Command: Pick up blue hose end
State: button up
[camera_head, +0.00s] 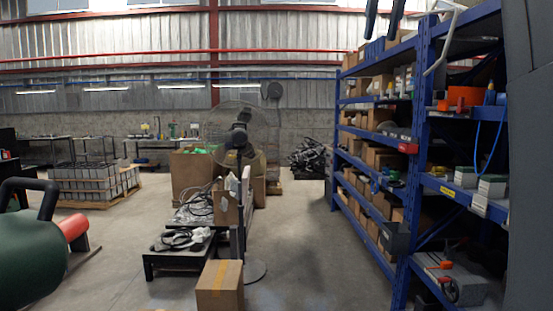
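A thin blue hose (477,146) hangs in front of the upper-right part of the blue shelf rack in the head view. It makes a narrow loop below the shelf that holds an orange box. I cannot clearly tell which part is its free end. Two dark prongs at the top edge look like the fingers of my gripper (382,20). They stand apart with nothing visible between them, and the rest of the gripper is cut off by the frame. They are up and to the left of the hose in the picture, not touching it.
The blue shelf rack (426,150) with boxes fills the right side. An orange box (464,97) sits above the hose. A cardboard box (220,287), a low black table (178,255) and a fan (238,138) stand mid-left. Floor before the rack is clear.

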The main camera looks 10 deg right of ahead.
aim_at(492, 92)
jog(key=i, duration=1.75)
jog(key=z, duration=0.4)
jog(key=i, duration=1.45)
jog(key=z, duration=1.45)
jog(key=i, duration=0.85)
jog(key=z, duration=1.4)
jog(key=i, duration=0.45)
jog(key=z, duration=0.15)
